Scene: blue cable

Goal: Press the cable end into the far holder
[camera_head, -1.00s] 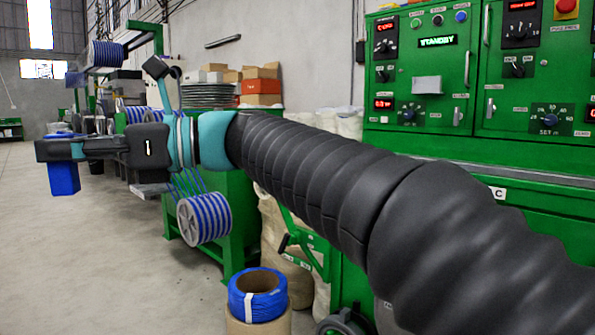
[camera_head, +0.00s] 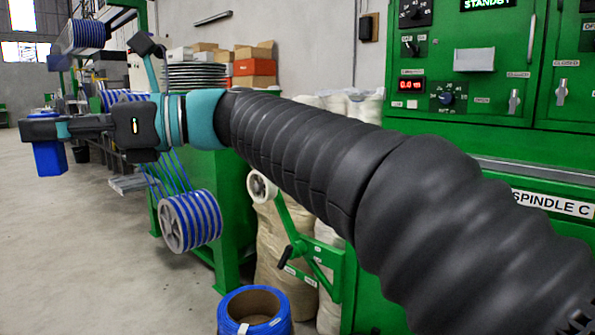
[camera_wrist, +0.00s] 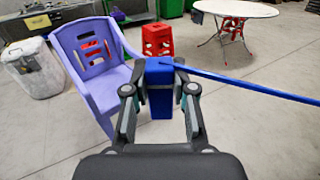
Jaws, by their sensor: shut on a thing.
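My gripper (camera_wrist: 160,72) is shut on a blue block-like thing (camera_wrist: 159,102), which sits upright between its two fingers in the wrist view. In the head view, my gripper (camera_head: 38,130) is at the left, and the blue block (camera_head: 48,158) hangs below its tip. A straight blue cable (camera_wrist: 255,88) runs from near the right fingertip to the right edge of the wrist view. I cannot tell whether it joins the block. I cannot make out the far holder in either view.
A purple chair (camera_wrist: 88,62), a red stool (camera_wrist: 157,40) and a round white table (camera_wrist: 236,8) stand beyond my gripper. A blue-and-white spool (camera_head: 190,221) and a blue coil (camera_head: 255,312) are below my arm. A green cabinet (camera_head: 470,95) is at right. Floor at left is open.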

